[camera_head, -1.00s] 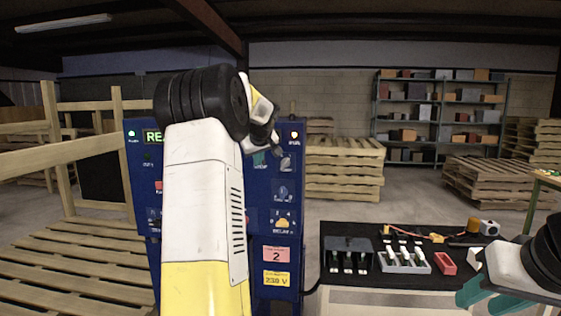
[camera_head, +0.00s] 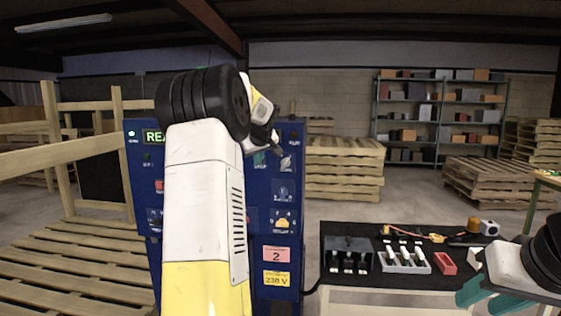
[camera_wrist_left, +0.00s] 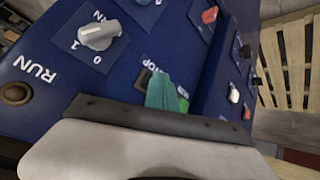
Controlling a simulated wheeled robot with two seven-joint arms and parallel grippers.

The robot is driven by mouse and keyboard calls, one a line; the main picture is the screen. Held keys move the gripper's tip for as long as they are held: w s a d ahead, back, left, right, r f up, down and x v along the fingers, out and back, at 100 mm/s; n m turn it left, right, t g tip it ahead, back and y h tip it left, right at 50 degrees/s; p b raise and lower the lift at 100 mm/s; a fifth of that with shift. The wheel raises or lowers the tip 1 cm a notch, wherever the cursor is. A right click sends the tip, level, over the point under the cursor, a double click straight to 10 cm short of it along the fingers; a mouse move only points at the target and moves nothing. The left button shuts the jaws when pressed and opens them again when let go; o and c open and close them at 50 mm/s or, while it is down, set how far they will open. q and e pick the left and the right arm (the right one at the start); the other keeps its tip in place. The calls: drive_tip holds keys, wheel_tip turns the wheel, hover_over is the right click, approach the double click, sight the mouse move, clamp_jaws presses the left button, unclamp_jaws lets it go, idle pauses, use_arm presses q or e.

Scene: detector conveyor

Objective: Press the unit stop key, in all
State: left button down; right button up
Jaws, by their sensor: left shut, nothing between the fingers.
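The blue control cabinet (camera_head: 270,205) stands in front of me, with its middle hidden behind my left arm. My left gripper (camera_head: 262,158) is at its upper right part, fingers shut and empty. In the left wrist view the teal fingertips (camera_wrist_left: 160,92) are at the panel beside the white STOP lettering (camera_wrist_left: 150,64). A dark key (camera_wrist_left: 143,79) shows next to them, partly covered; I cannot tell whether they touch it. My right gripper (camera_head: 488,296) is low at the right, its teal fingers apart, away from the cabinet.
The wrist view shows a grey rotary knob (camera_wrist_left: 99,34), a round RUN button (camera_wrist_left: 16,93) and a red control (camera_wrist_left: 210,15) nearby. A black-topped table (camera_head: 340,229) with trays and small parts stands right of the cabinet. Wooden pallets (camera_head: 342,168) stand behind.

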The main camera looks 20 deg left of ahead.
use_arm(q)
drive_tip(key=shift+s+d, duration=0.15)
drive_tip(key=shift+s, duration=0.45)
drive_tip(key=shift+s, duration=0.1)
drive_tip(key=s, duration=0.2)
drive_tip(key=s+d, duration=0.1)
drive_tip(key=s, duration=0.1)
drive_tip(key=shift+s+d, duration=0.1)
drive_tip(key=shift+s, duration=0.3)
idle(0.4)
drive_tip(key=s+d+m+h, duration=0.3)
drive_tip(key=s+d+m, duration=0.2)
drive_tip(key=s+d, duration=0.95)
drive_tip(key=s+d+f+m+g+h, duration=0.1)
drive_tip(key=s+d+f+m+h, duration=0.1)
drive_tip(key=s+d, duration=0.4)
drive_tip(key=s+d+f+m+h, duration=0.2)
drive_tip(key=s+d+f, duration=0.4)
drive_tip(key=s, duration=0.7)
drive_tip(key=shift+d+f+m+g, duration=0.2)
drive_tip(key=shift+m+g, duration=0.2)
drive_tip(key=shift+m, duration=0.5)
